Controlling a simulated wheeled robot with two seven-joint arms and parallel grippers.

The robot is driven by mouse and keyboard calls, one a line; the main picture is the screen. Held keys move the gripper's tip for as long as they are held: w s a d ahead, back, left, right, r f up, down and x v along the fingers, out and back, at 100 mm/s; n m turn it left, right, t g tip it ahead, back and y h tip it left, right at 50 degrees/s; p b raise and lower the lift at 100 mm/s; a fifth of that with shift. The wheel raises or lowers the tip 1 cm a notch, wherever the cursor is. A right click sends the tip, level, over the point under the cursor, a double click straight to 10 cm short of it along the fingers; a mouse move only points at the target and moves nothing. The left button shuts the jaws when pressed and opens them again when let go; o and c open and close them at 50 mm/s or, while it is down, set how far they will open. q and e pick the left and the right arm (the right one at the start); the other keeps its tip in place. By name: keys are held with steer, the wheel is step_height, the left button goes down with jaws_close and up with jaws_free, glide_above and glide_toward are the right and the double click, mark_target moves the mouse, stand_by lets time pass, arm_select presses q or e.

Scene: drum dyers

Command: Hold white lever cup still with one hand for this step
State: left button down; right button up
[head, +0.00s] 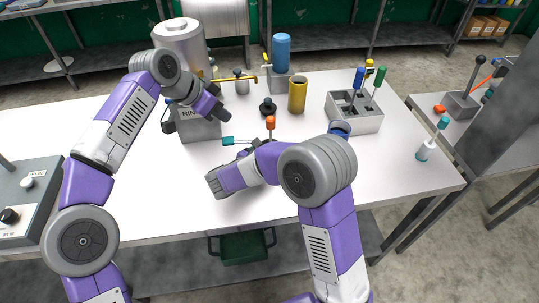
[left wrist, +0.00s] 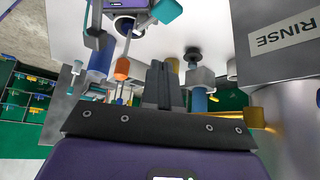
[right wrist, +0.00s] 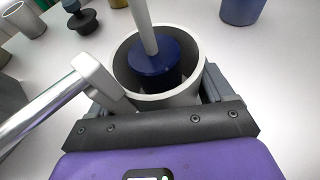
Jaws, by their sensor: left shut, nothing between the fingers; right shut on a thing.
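The white lever cup (right wrist: 193,92) fills the middle of the right wrist view, upright, with a dark blue plunger (right wrist: 153,68) and pale rod inside. Its metal lever (right wrist: 35,112) reaches out to the left. My right gripper's fingers are around the cup, shut on it. In the head view my right gripper (head: 213,184) and forearm hide most of the cup; a teal lever handle (head: 228,141) and an orange knob (head: 270,122) show beside it. My left gripper (head: 218,112) is shut and empty, above the table by the RINSE drum; its fingers also show in the left wrist view (left wrist: 164,86).
The RINSE drum (head: 196,128) stands close to my left gripper. Behind are a yellow cup (head: 297,95), a black knob (head: 267,106) and a blue cylinder (head: 281,52). A grey holder (head: 367,122) with coloured handles stands right. The front table is mostly clear.

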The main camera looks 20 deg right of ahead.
mark_target(225, 141)
arm_select(q)
steer(key=shift+f, duration=2.65)
steer(key=shift+f, duration=0.1)
steer(key=shift+f, duration=2.45)
steer(key=shift+r, duration=5.1)
arm_select(e)
steer(key=o, duration=1.1)
